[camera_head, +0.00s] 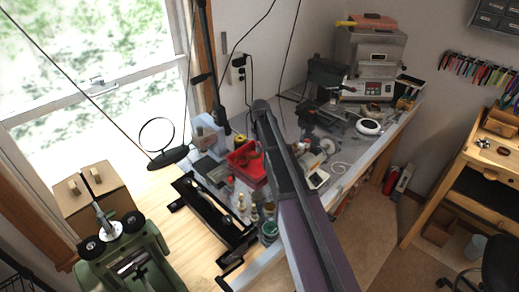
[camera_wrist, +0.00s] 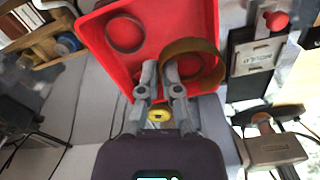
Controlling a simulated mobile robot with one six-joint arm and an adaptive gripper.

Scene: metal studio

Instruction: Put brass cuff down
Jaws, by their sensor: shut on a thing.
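My gripper (camera_wrist: 161,72) is shut on the brass cuff (camera_wrist: 207,48), a wide brownish ring, at the cuff's near left edge. The cuff is over the red tray (camera_wrist: 92,36), overlapping its right side in the wrist view. I cannot tell whether the cuff touches the tray floor. In the head view the red tray (camera_head: 254,175) is on the workbench, partly behind my arm.
A yellow object (camera_wrist: 158,114) is beside the tray, below my fingers in the wrist view. Small bottles (camera_head: 254,213) and a green jar (camera_head: 269,230) stand nearer on the bench (camera_head: 375,155). Tools and a small kiln (camera_head: 369,62) crowd the bench behind the tray.

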